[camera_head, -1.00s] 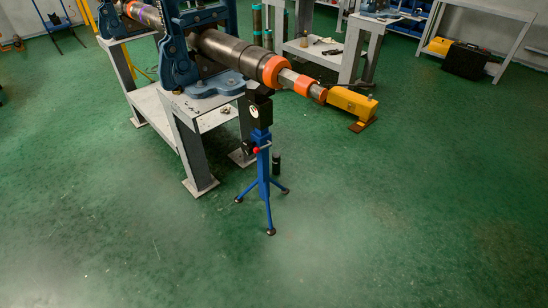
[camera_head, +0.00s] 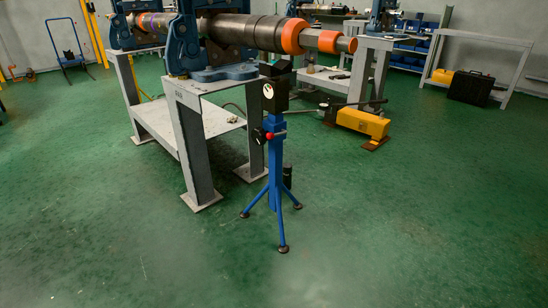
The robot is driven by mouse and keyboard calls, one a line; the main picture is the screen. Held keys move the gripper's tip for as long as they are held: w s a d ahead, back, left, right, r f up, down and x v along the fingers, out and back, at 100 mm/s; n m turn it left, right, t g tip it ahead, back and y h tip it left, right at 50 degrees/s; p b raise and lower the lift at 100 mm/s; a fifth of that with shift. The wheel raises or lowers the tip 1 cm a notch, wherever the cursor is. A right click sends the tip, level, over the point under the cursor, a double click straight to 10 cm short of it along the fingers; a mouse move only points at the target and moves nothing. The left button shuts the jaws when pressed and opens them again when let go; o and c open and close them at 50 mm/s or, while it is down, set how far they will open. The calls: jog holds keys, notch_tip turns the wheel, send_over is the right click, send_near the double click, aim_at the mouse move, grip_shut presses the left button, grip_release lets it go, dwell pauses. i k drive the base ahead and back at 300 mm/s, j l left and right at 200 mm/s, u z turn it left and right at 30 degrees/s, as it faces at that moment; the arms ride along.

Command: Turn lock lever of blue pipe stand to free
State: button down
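The blue pipe stand (camera_head: 275,170) stands upright on its tripod legs on the green floor, near the middle of the view. Its black head (camera_head: 275,92) is just below the long dark pipe (camera_head: 245,30); I cannot tell whether they touch. The lock lever (camera_head: 270,135), with a red knob, sits on the blue post below the head. Its exact angle is too small to tell. My gripper is not in view.
A grey vise bench (camera_head: 190,150) with a blue pipe vise (camera_head: 183,45) stands left of the stand. A yellow unit (camera_head: 362,122) lies on the floor behind right. A black case (camera_head: 470,88) is at the far right. The floor in front and right is clear.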

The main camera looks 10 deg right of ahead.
aim_at(269, 136)
jog(key=i+u, duration=0.3)
jog(key=i, duration=0.25)
jog(key=i+u, duration=0.25)
jog(key=i, duration=0.3)
jog(key=i+l+u, duration=0.15)
jog(key=i+u, duration=0.15)
jog(key=i, duration=0.25)
